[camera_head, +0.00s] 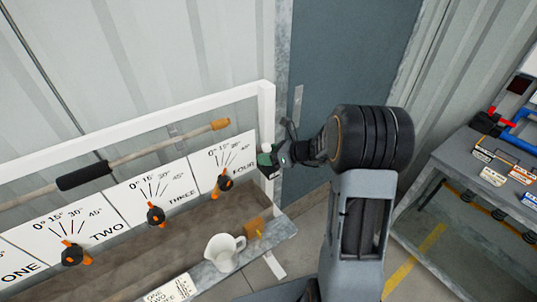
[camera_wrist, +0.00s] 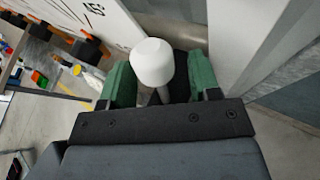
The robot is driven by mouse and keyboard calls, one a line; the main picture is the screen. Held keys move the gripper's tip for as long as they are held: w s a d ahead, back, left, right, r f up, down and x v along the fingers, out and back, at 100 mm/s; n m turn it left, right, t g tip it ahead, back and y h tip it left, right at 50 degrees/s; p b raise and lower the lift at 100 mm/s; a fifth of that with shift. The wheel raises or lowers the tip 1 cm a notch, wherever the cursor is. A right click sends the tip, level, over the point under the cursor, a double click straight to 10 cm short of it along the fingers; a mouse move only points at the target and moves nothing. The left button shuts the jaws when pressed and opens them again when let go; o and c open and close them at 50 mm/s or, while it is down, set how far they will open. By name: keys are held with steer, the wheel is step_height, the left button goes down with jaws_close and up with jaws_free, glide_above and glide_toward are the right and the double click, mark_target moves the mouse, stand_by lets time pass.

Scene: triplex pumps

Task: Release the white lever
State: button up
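The white lever (camera_wrist: 152,63) has a rounded white knob on a thin stem. In the wrist view it stands between the two green finger pads of my gripper (camera_wrist: 160,82). The pads are apart, with gaps beside the stem, so my gripper looks open around the lever. The stem's lower end is hidden behind the gripper body. In the head view, the small white knob (camera_head: 266,147) shows just above my green-tipped gripper (camera_head: 268,161), at the right end of the white frame.
The white frame's post (camera_head: 266,110) stands close to my gripper. Dial panels with orange-and-black knobs (camera_head: 156,215) line the left. A white jug (camera_head: 224,250) stands on the ledge below. A grey workbench (camera_head: 455,155) with several coloured items is at right.

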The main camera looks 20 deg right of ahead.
jaws_close()
stand_by(0.3)
steer(key=shift+f+b, duration=0.1)
steer(key=shift+b, duration=0.3)
steer(key=shift+s+f+b, duration=0.1)
steer(key=shift+b, duration=0.45)
steer(key=t+b, duration=0.1)
steer(key=b, duration=0.1)
steer(key=n+t+y+b, duration=0.1)
steer(key=b, duration=0.2)
steer(key=shift+s+d+f, duration=0.15)
steer(key=shift+s+f, duration=0.05)
steer(key=shift+s, duration=0.15)
steer(key=n+y+b, duration=0.1)
steer(key=b, duration=0.2)
steer(key=s+n+t+y+b, duration=0.1)
steer(key=b, duration=0.2)
steer(key=shift+s+d+r+t+b, duration=0.15)
steer(key=shift+d+t+b, duration=0.05)
steer(key=shift+t+b, duration=0.1)
steer(key=b, duration=0.1)
steer(key=n+t+y+b, duration=0.1)
steer(key=shift+s+r+y+b, duration=0.15)
steer(key=shift+s+y+b, duration=0.1)
steer(key=shift+y+b, duration=0.05)
steer(key=shift+r, duration=0.1)
